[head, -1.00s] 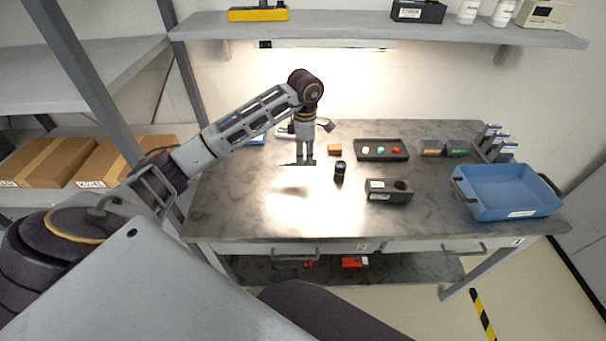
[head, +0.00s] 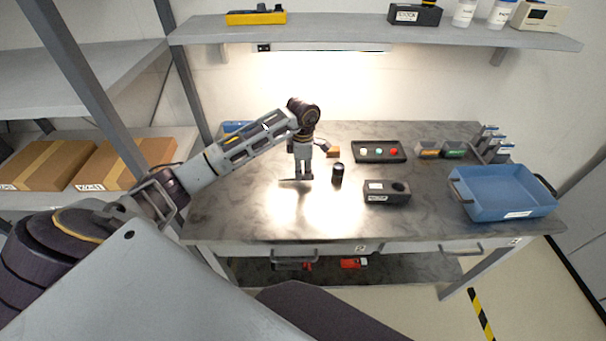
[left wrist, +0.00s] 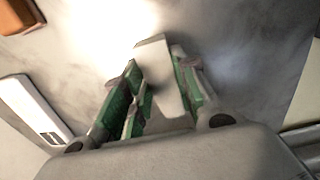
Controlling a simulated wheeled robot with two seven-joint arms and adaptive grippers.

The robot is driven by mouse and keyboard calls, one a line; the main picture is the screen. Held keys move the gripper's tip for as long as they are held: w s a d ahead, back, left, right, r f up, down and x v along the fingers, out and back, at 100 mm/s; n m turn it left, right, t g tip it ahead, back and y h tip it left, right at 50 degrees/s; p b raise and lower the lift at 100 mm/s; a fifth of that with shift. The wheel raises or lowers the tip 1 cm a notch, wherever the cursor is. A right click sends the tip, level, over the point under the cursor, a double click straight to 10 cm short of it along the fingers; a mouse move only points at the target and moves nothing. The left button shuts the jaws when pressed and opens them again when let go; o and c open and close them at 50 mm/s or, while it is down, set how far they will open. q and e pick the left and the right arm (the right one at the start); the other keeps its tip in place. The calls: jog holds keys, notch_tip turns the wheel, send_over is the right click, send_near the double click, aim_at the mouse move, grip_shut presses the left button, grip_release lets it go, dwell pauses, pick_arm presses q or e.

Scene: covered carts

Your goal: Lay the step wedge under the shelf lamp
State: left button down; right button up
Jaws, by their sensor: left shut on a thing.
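My left gripper (head: 303,179) is shut on the step wedge, a thin pale grey piece (head: 289,182) showing at its fingertips. In the left wrist view the step wedge (left wrist: 161,75) sticks out between the green-lined fingers (left wrist: 158,102). The wedge is low over the bench, at the left of the bright pool of light; I cannot tell whether it touches the top. My right gripper is out of view.
An orange block (head: 333,152), a button tray (head: 379,158) and a blue bin (head: 505,207) are on the bench (head: 250,220). The front left is clear.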

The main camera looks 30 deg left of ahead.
pick_arm(q)
notch_tip(320, 180, down, 2)
jog(key=shift+f, duration=0.1)
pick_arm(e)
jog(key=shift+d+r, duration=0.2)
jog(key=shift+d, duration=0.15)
pick_arm(q)
jog(key=shift+f, duration=0.15)
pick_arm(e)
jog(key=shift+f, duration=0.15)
pick_arm(q)
jog(key=c, duration=1.1)
grip_release()
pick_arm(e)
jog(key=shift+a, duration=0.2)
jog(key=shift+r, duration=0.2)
